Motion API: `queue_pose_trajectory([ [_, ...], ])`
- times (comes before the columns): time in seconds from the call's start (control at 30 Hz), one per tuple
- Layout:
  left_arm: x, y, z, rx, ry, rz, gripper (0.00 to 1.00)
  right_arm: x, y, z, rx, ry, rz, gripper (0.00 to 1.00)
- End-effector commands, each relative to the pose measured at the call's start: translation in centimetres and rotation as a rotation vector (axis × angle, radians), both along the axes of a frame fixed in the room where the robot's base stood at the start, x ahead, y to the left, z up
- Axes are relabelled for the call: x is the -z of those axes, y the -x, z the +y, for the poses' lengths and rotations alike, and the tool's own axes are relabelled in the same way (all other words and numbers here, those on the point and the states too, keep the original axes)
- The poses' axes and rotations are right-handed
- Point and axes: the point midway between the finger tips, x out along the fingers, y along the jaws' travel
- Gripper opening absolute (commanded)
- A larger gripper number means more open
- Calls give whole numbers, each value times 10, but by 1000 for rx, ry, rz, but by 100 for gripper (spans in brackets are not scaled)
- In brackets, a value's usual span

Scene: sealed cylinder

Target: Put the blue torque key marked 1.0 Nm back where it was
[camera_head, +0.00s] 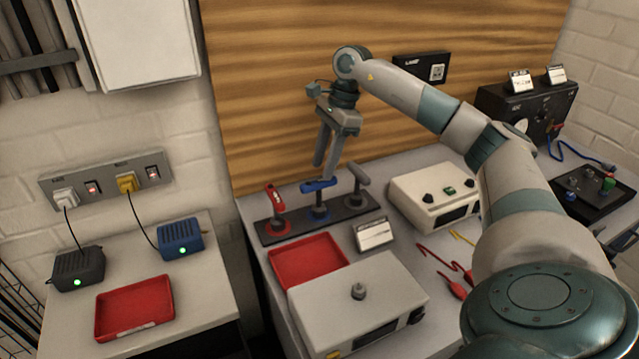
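The blue torque key (318,187) stands upright in the middle place of a dark rack (299,222), its T-handle on top. A red key (273,197) stands to its left and a grey key (357,176) to its right. Any marking on the blue key is too small to read. My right gripper (325,170) points down just above the blue key's handle. Its two fingers show a gap between them, with nothing held. It looks apart from the key, though the exact distance is hard to tell. My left gripper is not in view.
A red tray (308,259) lies empty before the rack, beside a small white card stand (374,234). A grey box with a knob (358,290) stands in front. A cream instrument (436,193) stands right of the rack. Another red tray (134,307) is on the left table.

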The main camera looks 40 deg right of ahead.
Motion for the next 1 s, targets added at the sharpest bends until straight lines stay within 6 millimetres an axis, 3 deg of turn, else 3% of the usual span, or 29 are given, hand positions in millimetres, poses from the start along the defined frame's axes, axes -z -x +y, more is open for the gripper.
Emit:
queue_pose_trajectory([
  [0.3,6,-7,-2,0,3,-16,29,-23,2,-6,0,0,1,37],
  [1.0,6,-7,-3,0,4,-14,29,-23,2,-6,0,0,1,37],
])
